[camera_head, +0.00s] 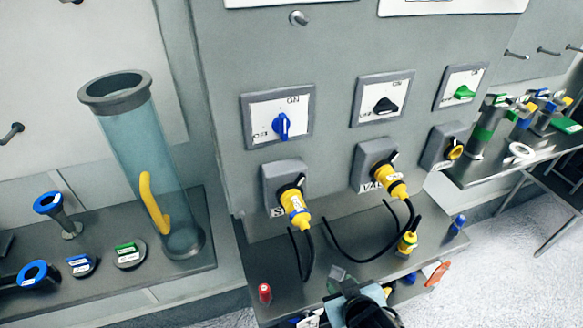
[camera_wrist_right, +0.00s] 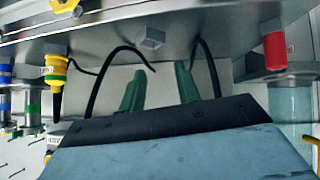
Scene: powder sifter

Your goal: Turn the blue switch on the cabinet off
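The blue switch (camera_head: 281,126) is a knob on a square white-faced plate on the grey cabinet (camera_head: 335,40). Its handle stands nearly upright, with the ON label above it and the OFF label at its lower left. My right gripper (camera_head: 342,287) is low at the bottom of the head view, below and to the right of the switch, and not touching it. In the right wrist view its two green fingers (camera_wrist_right: 160,88) are apart with nothing between them. The switch is not seen in the right wrist view. My left gripper is not in view.
Black (camera_head: 386,105) and green (camera_head: 463,92) switches sit to the right. Yellow plugs (camera_head: 295,204) with black cables hang below, above a shelf with a red-capped item (camera_head: 264,292) and a grey hex block. A clear tube (camera_head: 150,150) stands left. Space before the switch is clear.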

